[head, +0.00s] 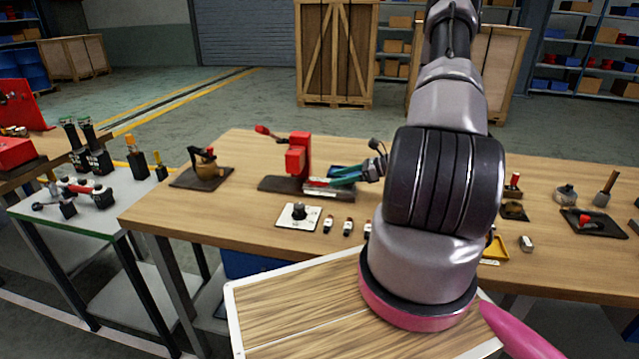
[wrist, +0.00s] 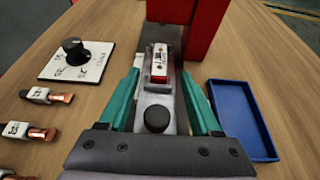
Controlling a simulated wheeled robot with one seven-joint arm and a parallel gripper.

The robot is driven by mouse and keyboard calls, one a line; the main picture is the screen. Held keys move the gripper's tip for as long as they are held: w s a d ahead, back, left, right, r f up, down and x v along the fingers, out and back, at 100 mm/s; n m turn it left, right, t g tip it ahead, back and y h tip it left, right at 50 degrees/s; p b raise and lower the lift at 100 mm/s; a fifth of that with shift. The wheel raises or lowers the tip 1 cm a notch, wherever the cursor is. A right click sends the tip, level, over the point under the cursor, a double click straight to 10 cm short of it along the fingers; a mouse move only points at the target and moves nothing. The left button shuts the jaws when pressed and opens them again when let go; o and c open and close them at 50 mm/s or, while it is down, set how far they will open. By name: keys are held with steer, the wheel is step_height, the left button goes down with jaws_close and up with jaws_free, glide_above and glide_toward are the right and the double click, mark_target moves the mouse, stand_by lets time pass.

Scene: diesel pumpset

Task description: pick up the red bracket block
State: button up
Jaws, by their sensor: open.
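A small red block with a white labelled top (wrist: 160,60), which looks like the red bracket block, sits on the grey base of a red stand. It lies between the teal finger ends of my gripper (wrist: 160,75) in the wrist view, with no clear contact visible. In the head view my gripper (head: 331,182) reaches left over the table, low at the stand's base. The red stand (head: 298,155) rises just beyond the block and shows in the wrist view (wrist: 192,25). My gripper is open; the fingers partly hide the block in the head view.
A blue tray (wrist: 240,118) lies close to the right finger in the wrist view. A dial plate (head: 299,215) and several small copper-tipped parts (head: 328,224) lie nearby. The wooden table (head: 165,215) has bare room at its left front.

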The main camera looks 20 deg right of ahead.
mark_target(327, 181)
steer(key=shift+x, duration=1.5)
steer(key=shift+f, duration=0.1)
jaws_close()
